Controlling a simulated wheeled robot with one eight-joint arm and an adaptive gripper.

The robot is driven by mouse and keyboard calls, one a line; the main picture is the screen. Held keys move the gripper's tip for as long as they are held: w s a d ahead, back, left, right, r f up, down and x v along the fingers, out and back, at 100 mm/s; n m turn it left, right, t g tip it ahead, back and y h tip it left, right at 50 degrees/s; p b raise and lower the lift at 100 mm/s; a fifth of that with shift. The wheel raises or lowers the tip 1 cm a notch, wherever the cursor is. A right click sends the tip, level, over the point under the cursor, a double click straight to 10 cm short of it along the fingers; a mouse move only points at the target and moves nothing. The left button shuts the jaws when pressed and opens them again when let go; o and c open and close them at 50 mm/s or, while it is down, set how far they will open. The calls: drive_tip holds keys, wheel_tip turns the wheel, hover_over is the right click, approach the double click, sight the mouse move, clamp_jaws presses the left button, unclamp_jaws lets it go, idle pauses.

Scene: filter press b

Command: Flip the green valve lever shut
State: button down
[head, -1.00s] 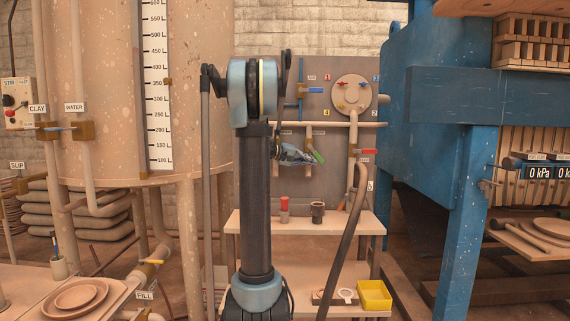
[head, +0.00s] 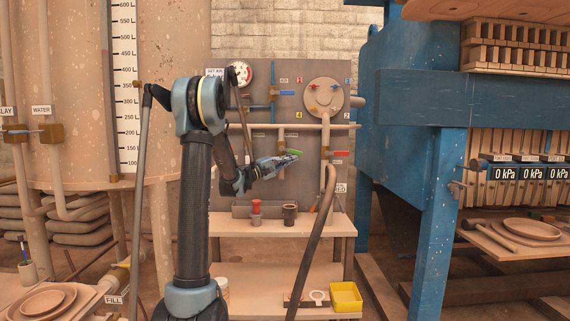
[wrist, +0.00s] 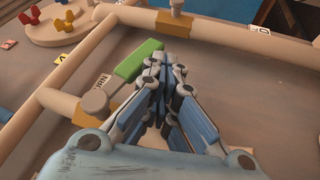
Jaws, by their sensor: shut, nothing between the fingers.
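The green valve lever (wrist: 138,60) lies near the centre of the wrist view, its near end at a tan pipe valve (wrist: 96,104). It runs at a slant away from that valve, up and to the right. In the head view the green lever (head: 294,152) shows small against the grey panel, at the tip of my gripper (head: 280,161). In the wrist view my gripper (wrist: 168,66) is shut and empty. Its fingertips are right beside the lever's far end; I cannot tell whether they touch it. A label beside the lever is partly hidden.
A red lever (head: 341,153) sits on the pipe to the right. A round plate (head: 323,97) with small coloured taps is above. A thick hose (head: 326,205) hangs in front of the panel. A shelf (head: 232,225) below holds a red-topped item and a dark cup.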

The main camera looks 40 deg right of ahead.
drive_tip(key=shift+s+d+r, duration=0.4)
drive_tip(key=shift+d+r, duration=0.05)
idle(0.6)
drive_tip(key=w+a+f, duration=0.2)
drive_tip(key=a+f, duration=0.6)
drive_tip(key=a, duration=0.1)
drive_tip(key=shift+w+a, duration=0.2)
drive_tip(key=shift+w, duration=0.1)
drive_tip(key=shift+a, duration=0.1)
idle(0.4)
